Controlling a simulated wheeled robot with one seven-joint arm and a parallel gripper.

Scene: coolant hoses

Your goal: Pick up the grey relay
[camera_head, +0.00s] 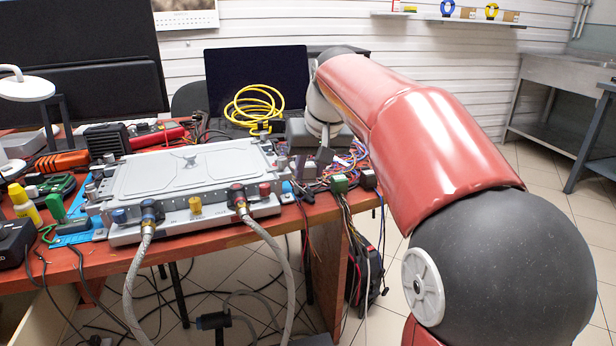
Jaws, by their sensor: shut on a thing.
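My gripper (318,158) is at the right end of the workbench, low over a tangle of coloured wires, pointing down. Its fingers are small and partly hidden in this view. They look shut on a small grey block, the grey relay (309,169), just right of the metal unit. I cannot make out the exact grip, or whether the relay touches the bench. A green block (338,184) and a dark grey block (368,178) sit close by on the right, at the bench's front edge.
A grey metal unit (185,172) with hose fittings fills the middle of the red bench (210,237). Two grey hoses (262,232) hang off its front. A yellow cable coil (253,106) lies before a laptop (257,75) behind. Loose wires hang over the right edge. Tools crowd the left.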

